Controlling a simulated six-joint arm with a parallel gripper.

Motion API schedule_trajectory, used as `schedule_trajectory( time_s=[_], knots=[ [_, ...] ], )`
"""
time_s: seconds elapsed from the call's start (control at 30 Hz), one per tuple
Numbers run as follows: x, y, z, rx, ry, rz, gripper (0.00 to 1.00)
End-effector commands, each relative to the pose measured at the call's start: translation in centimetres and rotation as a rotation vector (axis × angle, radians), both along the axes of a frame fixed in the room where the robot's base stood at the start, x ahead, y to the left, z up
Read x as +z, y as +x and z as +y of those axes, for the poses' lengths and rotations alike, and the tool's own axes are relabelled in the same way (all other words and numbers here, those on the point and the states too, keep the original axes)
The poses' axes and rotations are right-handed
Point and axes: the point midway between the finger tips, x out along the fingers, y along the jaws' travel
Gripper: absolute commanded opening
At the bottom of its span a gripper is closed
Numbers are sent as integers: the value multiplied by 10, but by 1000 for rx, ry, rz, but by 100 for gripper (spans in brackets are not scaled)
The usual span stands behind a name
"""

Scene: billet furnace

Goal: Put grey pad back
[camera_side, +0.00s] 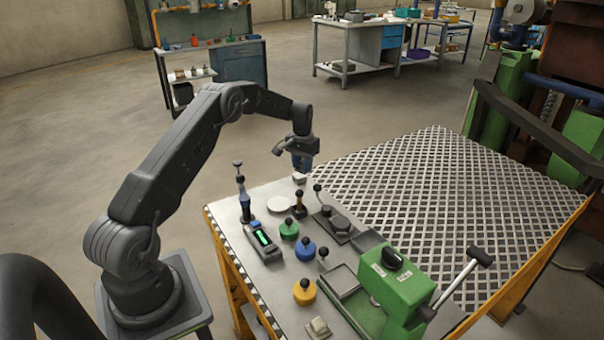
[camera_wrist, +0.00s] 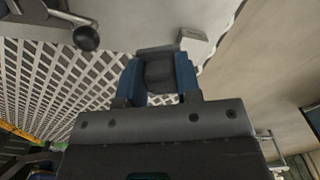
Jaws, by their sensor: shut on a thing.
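My gripper (camera_side: 302,163) hangs over the far corner of the workbench, its blue fingers pointing down. In the wrist view my gripper (camera_wrist: 158,78) has its blue fingers closed on a dark grey piece (camera_wrist: 160,72), which looks like the grey pad. The fingers hide part of it, and in the side view it cannot be made out. A small light grey block (camera_side: 299,178) sits on the bench just below my gripper. It also seems to show in the wrist view (camera_wrist: 192,42), close to the held piece.
The bench top holds a white disc (camera_side: 279,204), a green knob (camera_side: 289,230), a blue knob (camera_side: 305,249), a yellow knob (camera_side: 304,291) and a dark plate with a lever (camera_side: 333,224). A green machine (camera_side: 400,284) stands nearer. The metal grating (camera_side: 430,190) to the right is clear.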

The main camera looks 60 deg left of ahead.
Motion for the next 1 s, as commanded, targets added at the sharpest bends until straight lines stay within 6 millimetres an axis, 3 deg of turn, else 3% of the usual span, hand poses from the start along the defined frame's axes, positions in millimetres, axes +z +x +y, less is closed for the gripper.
schedule_trajectory(
  time_s=[0.3,1.0],
  knots=[
    [-38,-1,0,1,1,1,9],
    [-49,-1,0,1,1,-1,9]
  ],
)
